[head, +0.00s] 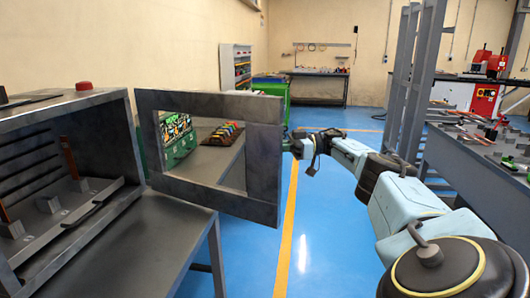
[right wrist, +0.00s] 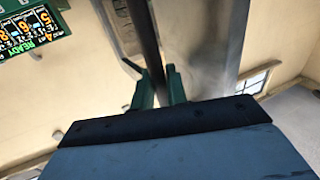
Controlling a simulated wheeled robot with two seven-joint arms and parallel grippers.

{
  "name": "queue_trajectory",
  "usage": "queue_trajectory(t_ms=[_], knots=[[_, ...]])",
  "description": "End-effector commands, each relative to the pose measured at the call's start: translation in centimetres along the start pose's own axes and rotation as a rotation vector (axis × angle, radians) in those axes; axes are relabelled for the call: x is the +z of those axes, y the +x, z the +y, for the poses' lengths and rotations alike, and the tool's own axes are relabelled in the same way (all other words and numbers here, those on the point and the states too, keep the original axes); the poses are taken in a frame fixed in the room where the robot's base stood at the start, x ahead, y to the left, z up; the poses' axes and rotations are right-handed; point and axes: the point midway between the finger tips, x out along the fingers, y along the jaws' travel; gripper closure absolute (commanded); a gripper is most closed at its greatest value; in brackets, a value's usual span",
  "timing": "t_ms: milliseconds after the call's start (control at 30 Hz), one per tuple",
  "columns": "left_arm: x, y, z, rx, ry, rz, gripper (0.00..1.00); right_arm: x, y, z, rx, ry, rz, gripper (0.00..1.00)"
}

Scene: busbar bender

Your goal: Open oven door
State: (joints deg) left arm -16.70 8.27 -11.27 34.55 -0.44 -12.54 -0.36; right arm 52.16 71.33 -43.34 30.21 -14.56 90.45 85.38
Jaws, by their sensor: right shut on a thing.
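The oven (head: 112,105) is a dark metal box on the left, with its front open and racks and several parts visible inside. Its door (head: 264,160), a dark frame around a window opening, stands swung far out to the right of the oven. My right gripper (head: 291,146) is at the door's outer right edge, with its fingers mostly hidden there. In the right wrist view my right gripper (right wrist: 156,76) has its green fingers on either side of a dark bar, the door handle (right wrist: 147,40), and is shut on it. My left gripper is not in view.
The oven stands on a grey table (head: 185,240). A red button (head: 84,86) sits on its top. A grey workbench (head: 470,165) with tools is at the right, beside metal posts (head: 405,80). Blue floor (head: 325,240) is clear between.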

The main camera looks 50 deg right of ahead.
Motion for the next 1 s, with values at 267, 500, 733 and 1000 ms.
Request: queue_trajectory(t_ms=[267, 500, 733, 1000], knots=[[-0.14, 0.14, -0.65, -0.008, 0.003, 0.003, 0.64, -0.03, -0.24, 0.12, 0.002, 0.0, 0.003, 1.0], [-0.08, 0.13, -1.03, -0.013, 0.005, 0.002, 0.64, -0.03, -0.23, 0.11, 0.002, 0.0, 0.003, 1.0], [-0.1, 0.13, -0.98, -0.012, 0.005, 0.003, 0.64, -0.01, -0.28, 0.1, 0.002, 0.0, 0.001, 0.68], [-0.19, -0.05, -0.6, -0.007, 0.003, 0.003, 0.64, -0.63, -0.34, 0.09, 0.002, -0.001, 0.001, 0.68]])
